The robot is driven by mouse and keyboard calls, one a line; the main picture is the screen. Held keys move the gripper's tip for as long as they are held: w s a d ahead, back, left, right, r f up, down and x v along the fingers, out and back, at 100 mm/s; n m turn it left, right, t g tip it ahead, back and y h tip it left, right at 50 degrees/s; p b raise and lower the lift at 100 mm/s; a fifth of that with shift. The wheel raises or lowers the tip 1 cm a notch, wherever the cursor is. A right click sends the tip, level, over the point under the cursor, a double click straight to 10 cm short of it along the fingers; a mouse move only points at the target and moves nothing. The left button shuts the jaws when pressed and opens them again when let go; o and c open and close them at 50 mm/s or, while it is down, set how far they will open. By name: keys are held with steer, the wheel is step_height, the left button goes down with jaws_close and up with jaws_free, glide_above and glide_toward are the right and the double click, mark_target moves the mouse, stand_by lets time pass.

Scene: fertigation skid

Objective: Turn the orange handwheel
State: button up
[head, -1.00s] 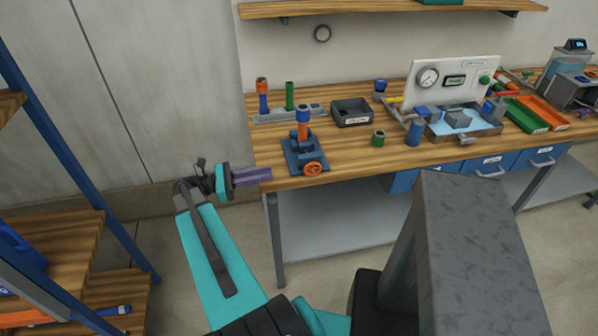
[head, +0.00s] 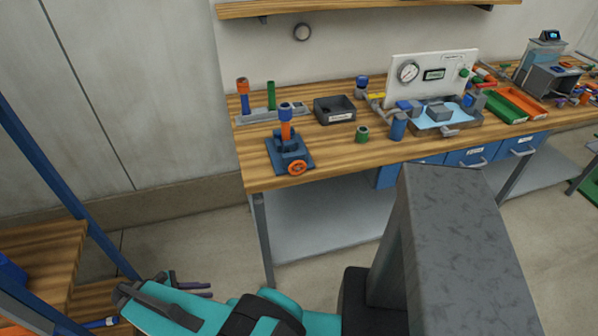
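The orange handwheel (head: 298,167) is on the front of a blue vise-like fixture (head: 288,150) near the front left edge of the wooden workbench. My gripper (head: 205,290) is low at the lower left, below the bench top and well apart from the handwheel. Its purple fingers look partly hidden behind my teal arm, and I cannot tell how far apart they are.
The workbench (head: 256,174) holds a dark bin (head: 334,110), a green cylinder (head: 362,134), a blue cylinder (head: 397,127) and a gauge panel (head: 432,75). A rack with orange and green pipes (head: 258,116) stands behind the fixture. A blue-framed shelf (head: 75,205) is at left. Floor is clear before the bench.

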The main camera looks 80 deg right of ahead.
steer(key=s+a+f+m+y, duration=0.1)
steer(key=a+f+m+y, duration=0.1)
steer(key=a, duration=0.6)
steer(key=s+a+f+m+t+y, duration=0.1)
steer(key=s+a+f+y, duration=0.1)
steer(key=a+f, duration=0.3)
steer(key=s+a+f+m+t+y, duration=0.1)
steer(key=a+f, duration=0.3)
steer(key=a, duration=0.9)
steer(key=shift+s+f+m+y+b, duration=0.25)
steer(key=shift+m+y, duration=0.25)
steer(key=shift+m, duration=0.3)
steer(key=o, duration=0.4)
steer(key=shift+c, duration=0.2)
steer(key=shift+d+r, duration=0.1)
steer(key=shift+d, duration=0.05)
